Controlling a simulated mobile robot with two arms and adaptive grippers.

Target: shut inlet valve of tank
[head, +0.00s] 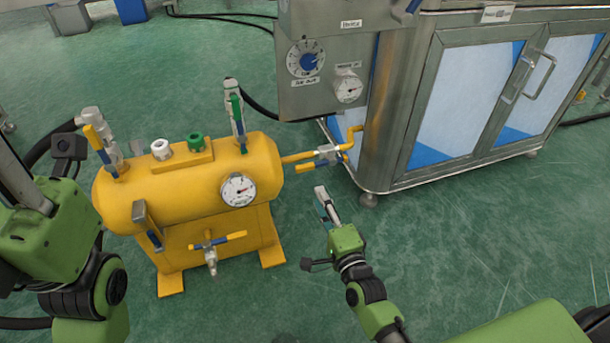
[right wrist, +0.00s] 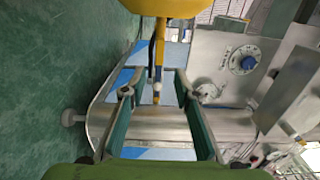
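The tank (head: 190,190) is a yellow cylinder on a yellow base, and its edge (right wrist: 160,7) shows in the right wrist view. A valve (head: 328,154) with a yellow and blue lever sits on the yellow pipe at the tank's right. No label shows which valve is the inlet. My right gripper (head: 327,205) is below and apart from this pipe valve. In the right wrist view its fingers (right wrist: 155,93) are spread, with a yellow and blue bar (right wrist: 158,58) in view beyond and between them. My left gripper (head: 22,185) is at the left edge, partly cut off.
Other valves are at the tank's top left (head: 102,140), top right (head: 238,118) and lower front (head: 212,245). A pressure gauge (head: 238,190) faces forward. A steel cabinet (head: 400,110) with a blue dial (head: 308,61) stands right behind the pipe. Green floor is clear at right.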

